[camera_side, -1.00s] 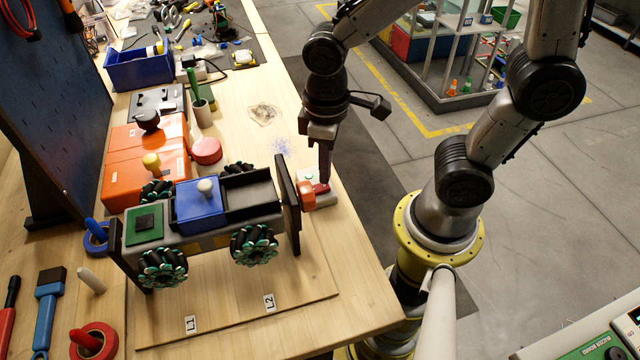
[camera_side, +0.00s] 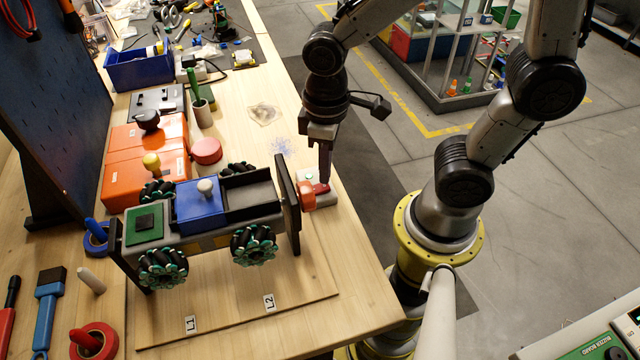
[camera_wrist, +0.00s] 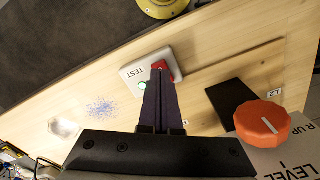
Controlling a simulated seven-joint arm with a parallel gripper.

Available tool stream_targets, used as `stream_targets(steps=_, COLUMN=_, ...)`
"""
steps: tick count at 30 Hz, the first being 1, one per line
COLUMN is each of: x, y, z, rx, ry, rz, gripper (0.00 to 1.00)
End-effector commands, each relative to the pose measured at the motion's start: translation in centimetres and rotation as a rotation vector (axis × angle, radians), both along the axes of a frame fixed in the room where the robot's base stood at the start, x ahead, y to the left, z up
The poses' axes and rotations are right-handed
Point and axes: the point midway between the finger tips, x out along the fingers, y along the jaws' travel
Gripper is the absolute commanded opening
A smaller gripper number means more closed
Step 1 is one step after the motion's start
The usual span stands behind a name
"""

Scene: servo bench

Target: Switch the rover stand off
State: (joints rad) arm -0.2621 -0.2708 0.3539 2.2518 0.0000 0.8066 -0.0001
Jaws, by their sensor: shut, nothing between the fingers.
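The rover (camera_side: 215,203), with black and green wheels and a blue box on top, sits on its stand, whose dark end plate (camera_side: 290,205) is at the right. Beside that plate, near the table edge, lies a pale switch box (camera_side: 329,200) with a red rocker (camera_side: 321,188). The wrist view shows the box (camera_wrist: 132,74) marked TEST, the red rocker (camera_wrist: 161,65) and a small green lamp (camera_wrist: 143,86). My gripper (camera_side: 324,180) is shut and empty, pointing down, its tips at the rocker. Whether they touch is unclear; the tips (camera_wrist: 160,76) partly cover the box.
An orange knob (camera_wrist: 262,122) on a grey panel is close to the switch box; it also shows in the side view (camera_side: 306,195). Orange boxes (camera_side: 147,160), a red round button (camera_side: 206,151) and a cup (camera_side: 202,115) stand farther back.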

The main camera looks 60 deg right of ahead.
Motion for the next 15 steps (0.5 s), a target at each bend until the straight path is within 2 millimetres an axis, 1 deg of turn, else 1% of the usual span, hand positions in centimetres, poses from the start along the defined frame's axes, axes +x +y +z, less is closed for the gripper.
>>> stream_targets(steps=15, x=0.01, y=0.0, z=-0.67, rx=0.0, ry=0.001, rz=0.0, gripper=0.0)
